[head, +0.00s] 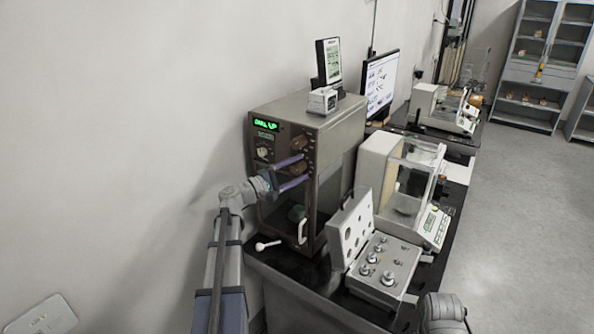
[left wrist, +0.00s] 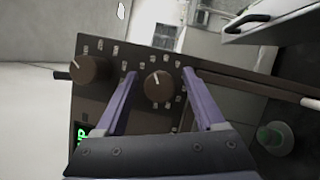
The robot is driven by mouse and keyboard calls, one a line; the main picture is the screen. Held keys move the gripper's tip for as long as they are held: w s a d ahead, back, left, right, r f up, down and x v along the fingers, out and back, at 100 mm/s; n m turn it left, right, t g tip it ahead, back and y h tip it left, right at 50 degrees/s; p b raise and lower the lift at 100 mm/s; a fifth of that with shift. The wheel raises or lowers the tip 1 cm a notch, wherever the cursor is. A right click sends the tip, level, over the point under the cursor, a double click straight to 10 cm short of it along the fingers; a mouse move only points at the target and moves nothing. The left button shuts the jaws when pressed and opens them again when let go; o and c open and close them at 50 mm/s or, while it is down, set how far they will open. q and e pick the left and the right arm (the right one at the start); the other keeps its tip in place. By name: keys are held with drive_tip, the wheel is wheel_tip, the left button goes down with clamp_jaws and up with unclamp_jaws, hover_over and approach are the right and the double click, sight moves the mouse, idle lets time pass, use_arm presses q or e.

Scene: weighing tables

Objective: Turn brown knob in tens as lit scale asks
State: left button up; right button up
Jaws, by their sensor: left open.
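The lit scale (head: 302,112) is a tall brown-grey cabinet with a green display (head: 266,125) that seems to read "DIAL UP". Its front has two brown knobs, one above the other. The upper brown knob (head: 299,142) shows in the left wrist view (left wrist: 90,70) left of the fingers. The lower brown knob (left wrist: 158,86) has a white pointer mark and several small labels around it. My left gripper (left wrist: 160,73) is open, its fingers on either side of the lower knob in that view; contact cannot be told. In the head view, the gripper (head: 304,169) is at the panel.
An open weight case (head: 385,264) stands in front, beside a glass-walled balance (head: 427,154). A white door handle (head: 302,231) sticks out below my left gripper. A monitor (head: 381,82) and another balance (head: 446,107) stand behind. Grey floor lies free at right.

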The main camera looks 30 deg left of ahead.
use_arm(q)
drive_tip(key=v, duration=0.7)
drive_tip(key=shift+s+a+b, duration=0.15)
drive_tip(key=shift+s+b, duration=0.2)
drive_tip(key=shift+b, duration=0.05)
drive_tip(key=shift+f, duration=0.1)
idle(1.0)
drive_tip(key=shift+w+d+r+n+t+y+p, duration=0.15)
drive_tip(key=shift+w+d+n+y+p, duration=0.4)
drive_tip(key=shift+w+n+y, duration=0.85)
drive_tip(key=shift+w+d+r+n+t+y+p, duration=0.1)
drive_tip(key=shift+w+d+n+y+p, duration=0.6)
drive_tip(key=shift+n, duration=1.1)
drive_tip(key=shift+w+d+r+n+t+y+p, duration=0.15)
drive_tip(key=shift+w+d+n+y+p, duration=0.2)
drive_tip(key=shift+w+n+y, duration=1.15)
drive_tip(key=shift+s, duration=0.1)
drive_tip(key=shift+c, duration=0.2)
clamp_jaws()
